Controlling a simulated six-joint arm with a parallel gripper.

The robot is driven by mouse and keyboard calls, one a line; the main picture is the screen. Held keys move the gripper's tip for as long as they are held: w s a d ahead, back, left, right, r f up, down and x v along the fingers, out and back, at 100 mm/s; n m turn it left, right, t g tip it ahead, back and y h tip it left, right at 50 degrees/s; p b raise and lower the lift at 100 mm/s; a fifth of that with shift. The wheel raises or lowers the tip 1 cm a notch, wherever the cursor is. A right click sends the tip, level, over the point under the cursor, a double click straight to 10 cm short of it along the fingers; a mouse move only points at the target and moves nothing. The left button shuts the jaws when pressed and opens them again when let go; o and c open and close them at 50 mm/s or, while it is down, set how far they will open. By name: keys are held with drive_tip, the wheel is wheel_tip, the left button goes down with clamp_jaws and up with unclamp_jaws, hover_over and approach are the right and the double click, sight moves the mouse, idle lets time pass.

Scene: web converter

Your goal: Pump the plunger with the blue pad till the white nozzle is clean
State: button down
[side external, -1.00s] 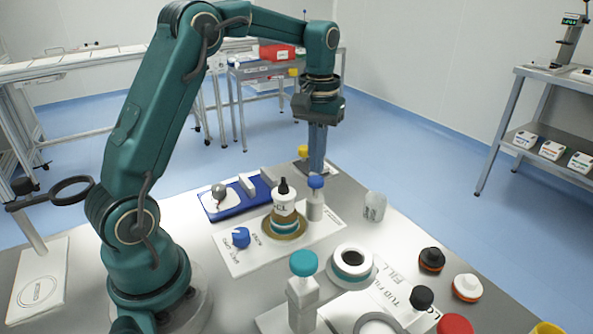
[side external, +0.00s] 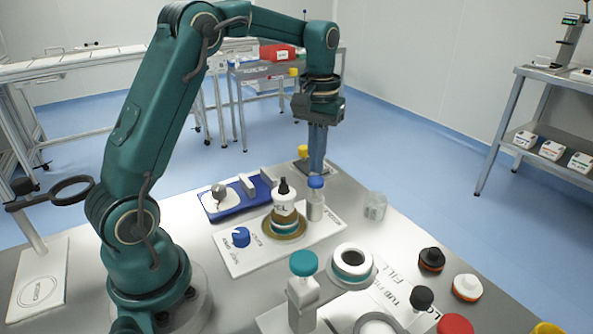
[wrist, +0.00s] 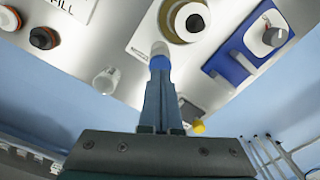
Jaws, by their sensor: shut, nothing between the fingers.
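The blue pad (side external: 316,182) caps a white plunger post (side external: 315,208) on the white plate in the side view. In the wrist view the blue pad (wrist: 160,63) is just beyond my fingertips. My gripper (side external: 317,170) is shut and empty, pointing down directly over the pad. Its tips meet or nearly meet the pad's top; I cannot tell firm contact. A white bottle (side external: 284,208) with a black tip stands beside the post in a gold ring. I cannot make out a white nozzle or whether it is clean.
A clear cup (side external: 375,206) stands right of the post. A teal-topped post (side external: 303,263) and a round white jar (side external: 352,262) are nearer the camera.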

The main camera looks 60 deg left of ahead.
sight(316, 179)
drive_tip(key=shift+f, duration=0.15)
drive_tip(key=shift+f, duration=1.75)
drive_tip(key=shift+r, duration=1.9)
wheel_tip(316, 179, up, 6)
